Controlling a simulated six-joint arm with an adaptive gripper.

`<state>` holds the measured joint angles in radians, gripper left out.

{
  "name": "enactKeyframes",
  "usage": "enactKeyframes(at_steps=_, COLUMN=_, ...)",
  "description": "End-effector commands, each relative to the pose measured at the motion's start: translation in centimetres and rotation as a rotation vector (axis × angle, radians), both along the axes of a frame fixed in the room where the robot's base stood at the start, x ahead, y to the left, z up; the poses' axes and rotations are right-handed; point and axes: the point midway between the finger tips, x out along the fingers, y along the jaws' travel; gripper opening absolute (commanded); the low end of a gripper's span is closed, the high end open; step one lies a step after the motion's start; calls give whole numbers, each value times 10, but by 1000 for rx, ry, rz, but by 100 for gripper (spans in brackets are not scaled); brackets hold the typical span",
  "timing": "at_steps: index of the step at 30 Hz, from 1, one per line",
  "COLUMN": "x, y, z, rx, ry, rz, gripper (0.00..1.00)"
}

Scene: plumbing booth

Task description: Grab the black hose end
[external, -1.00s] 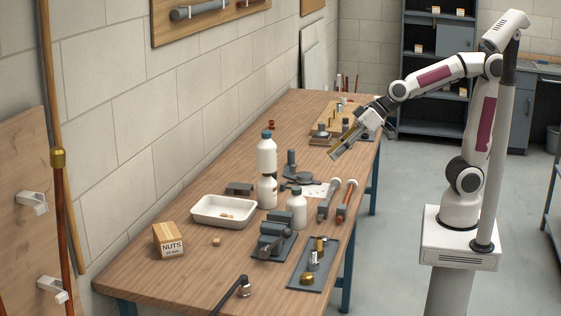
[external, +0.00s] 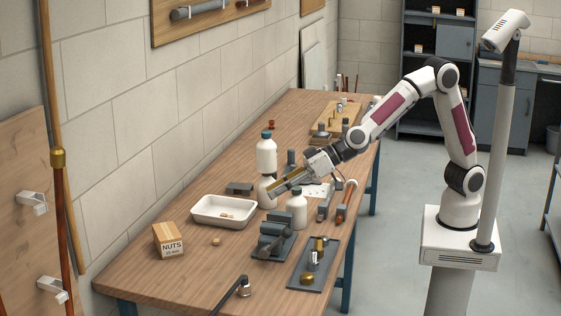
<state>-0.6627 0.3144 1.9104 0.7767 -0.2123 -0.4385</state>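A black hose (external: 225,295) comes up over the front edge of the wooden table. Its end with a pale metal fitting (external: 244,288) rests near that edge, at the bottom of the view.
A dark vise-like tool (external: 272,243) and a grey tray (external: 303,278) with brass fittings stand between my gripper and the hose end. White bottles (external: 297,208), a white tray (external: 212,221) and a NUTS box (external: 168,240) are nearby.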

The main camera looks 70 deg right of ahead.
Motion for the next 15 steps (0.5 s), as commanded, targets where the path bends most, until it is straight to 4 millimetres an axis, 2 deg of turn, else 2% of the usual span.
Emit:
enactKeyframes(at_steps=3, x=5, y=25, z=-19, rx=-7, ry=-17, rz=-10, gripper=36)
enactKeyframes(at_steps=15, x=10, y=91, z=-84, rx=-52, ry=-86, rz=-73, gripper=36)
